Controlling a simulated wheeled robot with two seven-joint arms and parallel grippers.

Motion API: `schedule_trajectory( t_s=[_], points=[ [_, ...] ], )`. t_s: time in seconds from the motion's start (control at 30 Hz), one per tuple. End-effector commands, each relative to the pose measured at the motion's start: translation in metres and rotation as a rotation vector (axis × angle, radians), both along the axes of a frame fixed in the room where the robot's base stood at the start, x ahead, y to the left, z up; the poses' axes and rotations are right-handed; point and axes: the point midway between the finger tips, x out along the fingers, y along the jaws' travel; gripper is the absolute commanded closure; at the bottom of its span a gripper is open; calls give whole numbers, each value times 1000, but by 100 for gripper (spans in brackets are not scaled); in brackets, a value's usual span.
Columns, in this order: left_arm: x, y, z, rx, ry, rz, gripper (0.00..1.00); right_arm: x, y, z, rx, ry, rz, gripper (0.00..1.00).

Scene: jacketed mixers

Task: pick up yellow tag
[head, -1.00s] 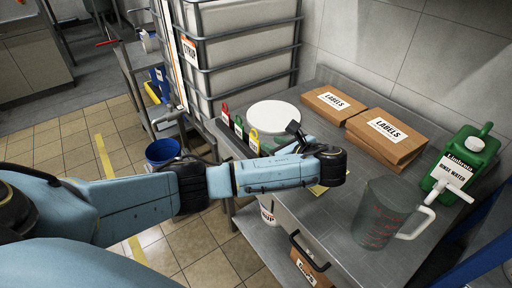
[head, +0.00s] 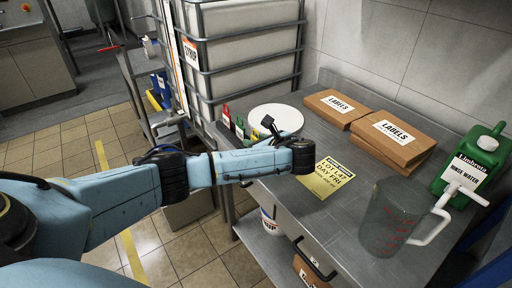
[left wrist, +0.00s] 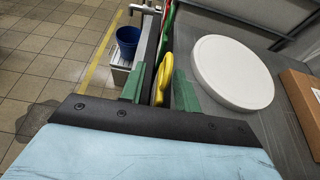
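The yellow tag (head: 255,135) stands at the table's left edge, last in a row after the red and green tags, partly hidden by my left arm. The left wrist view shows it edge-on as a yellow rounded piece (left wrist: 164,75). My left gripper (left wrist: 159,90) is open, with one green fingertip on each side of the yellow tag. Gaps show between the tag and the fingertips. In the head view the fingers are mostly hidden behind my arm. My right gripper is not in view.
The red tag (head: 226,116) and green tag (head: 239,127) stand close by. A white round lid (head: 276,117) lies behind them. A yellow lot sheet (head: 327,178), label boxes (head: 392,138), a clear jug (head: 392,218) and a green canister (head: 470,163) are on the table (head: 352,105).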

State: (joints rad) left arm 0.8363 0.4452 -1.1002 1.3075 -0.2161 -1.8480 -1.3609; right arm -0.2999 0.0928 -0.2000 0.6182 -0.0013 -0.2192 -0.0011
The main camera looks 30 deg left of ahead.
Motion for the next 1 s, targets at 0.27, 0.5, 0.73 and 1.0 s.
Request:
schedule_trajectory(
  t_s=[0.27, 0.5, 0.73, 1.0],
  points=[
    [0, 0, 1, 0, -1, 0, 88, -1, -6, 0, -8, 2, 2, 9],
    [0, -1, 1, 0, -1, 0, 100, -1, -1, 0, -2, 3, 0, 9],
    [0, -1, 4, 0, -1, 0, 100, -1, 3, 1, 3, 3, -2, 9],
    [1, 0, 51, -2, -4, 0, 100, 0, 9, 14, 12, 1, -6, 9]
  ],
)
